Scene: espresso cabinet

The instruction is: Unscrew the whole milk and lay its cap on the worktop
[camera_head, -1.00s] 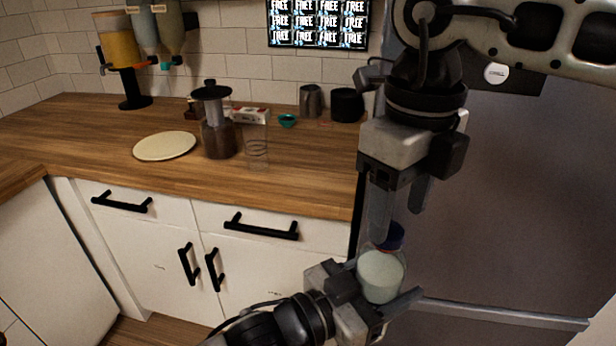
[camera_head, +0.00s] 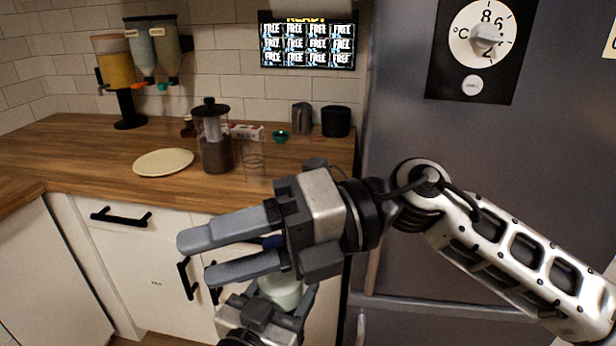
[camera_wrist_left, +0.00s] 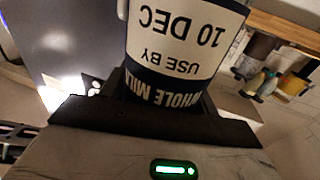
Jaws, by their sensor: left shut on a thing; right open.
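The whole milk bottle (camera_head: 282,291) is pale and partly hidden behind my right gripper, low in the head view. My left gripper (camera_head: 276,311) is shut around it; the left wrist view shows its label, "WHOLE MILK, USE BY 10 DEC" (camera_wrist_left: 185,50), upside down. A blue cap (camera_head: 272,242) shows between the fingers of my right gripper, above the bottle; whether it is seated on the neck is hidden. My right gripper (camera_head: 196,259) is open, its fingers pointing left across the bottle's top. The wooden worktop (camera_head: 85,150) lies behind, with no cap seen on it.
A plate (camera_head: 163,162), a French press (camera_head: 214,140), a clear glass (camera_head: 251,158), a small teal bowl (camera_head: 280,137), a metal pitcher (camera_head: 302,118) and a black container (camera_head: 336,121) stand on the worktop. The front left of the worktop is clear. A grey fridge (camera_head: 410,130) stands at right.

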